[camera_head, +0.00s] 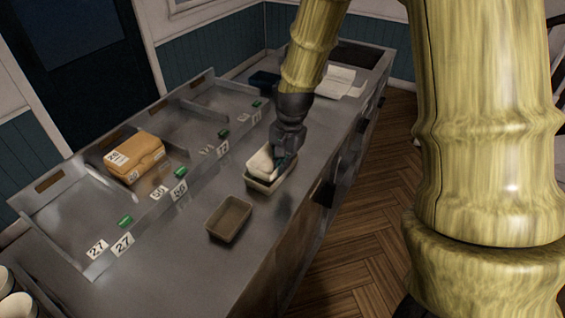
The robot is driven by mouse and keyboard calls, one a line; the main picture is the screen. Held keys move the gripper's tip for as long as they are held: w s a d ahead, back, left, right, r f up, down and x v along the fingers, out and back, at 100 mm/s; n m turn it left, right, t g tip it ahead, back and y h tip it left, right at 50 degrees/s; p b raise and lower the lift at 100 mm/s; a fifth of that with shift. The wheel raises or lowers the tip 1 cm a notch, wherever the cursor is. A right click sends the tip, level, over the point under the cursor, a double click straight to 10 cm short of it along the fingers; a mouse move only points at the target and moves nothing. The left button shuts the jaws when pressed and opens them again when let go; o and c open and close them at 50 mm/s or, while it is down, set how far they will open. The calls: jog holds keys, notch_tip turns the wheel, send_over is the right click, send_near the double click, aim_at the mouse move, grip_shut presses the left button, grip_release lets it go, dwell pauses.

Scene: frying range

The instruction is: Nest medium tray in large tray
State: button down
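A brownish-tan tray (229,220) stands empty on the steel counter, nearer to me. Farther along the counter is a second tan tray (259,186), with a paler, cream-coloured tray (261,164) at its top. The cream tray looks slightly tilted; I cannot tell whether it rests inside the tan one or is just above it. My gripper (281,164) points down at the right side of the cream tray, its fingertips at or over the rim. The fingers are small and dark, so their grip on the rim is unclear. Which tray is medium or large is not marked.
A steel counter (180,262) runs away from me, its right edge dropping to a wood floor. Along its left are low-walled bays with numbered labels and green tags; one holds an orange-brown box (135,158). Papers (340,82) and a dark blue container (263,80) lie farther back.

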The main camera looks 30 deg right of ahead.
jog(key=c, duration=1.6)
grip_release()
jog(key=shift+o, duration=0.2)
notch_tip(320, 180, up, 12)
jog(key=s, duration=0.1)
jog(key=shift+s+d, duration=0.2)
jog(key=shift+d, duration=0.2)
jog(key=shift+f, duration=0.1)
